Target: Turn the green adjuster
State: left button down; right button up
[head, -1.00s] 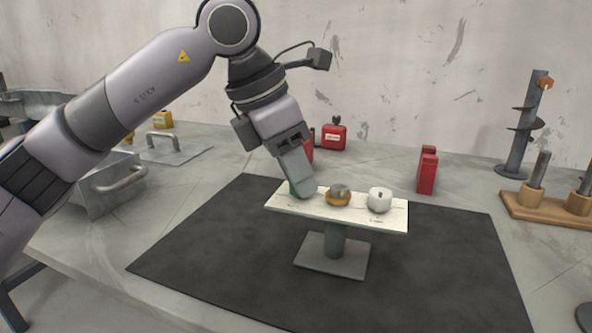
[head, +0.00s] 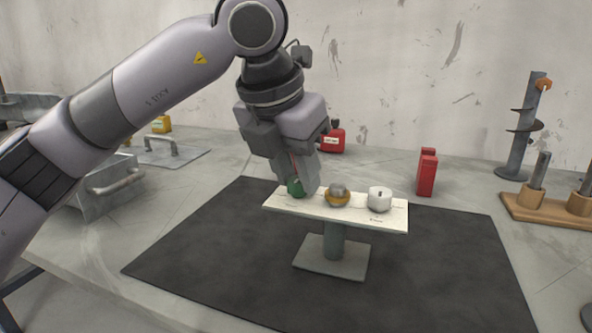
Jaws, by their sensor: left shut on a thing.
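The green adjuster (head: 295,188) is a small round knob at the left end of a white board (head: 340,215), partly hidden by my left gripper. The board sits on a grey post with a flat foot. My left gripper (head: 302,187) points down onto the green adjuster, with its fingers shut around it. To the right on the same board are an orange adjuster with a grey top (head: 337,196) and a white adjuster (head: 379,199). My right gripper is out of view.
The stand is on a black mat (head: 210,250) with free room around it. Red containers (head: 427,172) and a red can (head: 333,139) are behind. An auger on a post (head: 523,125) and a wooden holder (head: 548,207) are at right.

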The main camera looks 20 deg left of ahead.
aim_at(284, 207)
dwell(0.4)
pick_arm(q)
jog(key=c, duration=0.8)
grip_release()
jog(key=shift+p+v, duration=0.65)
jog(key=shift+v, duration=2.95)
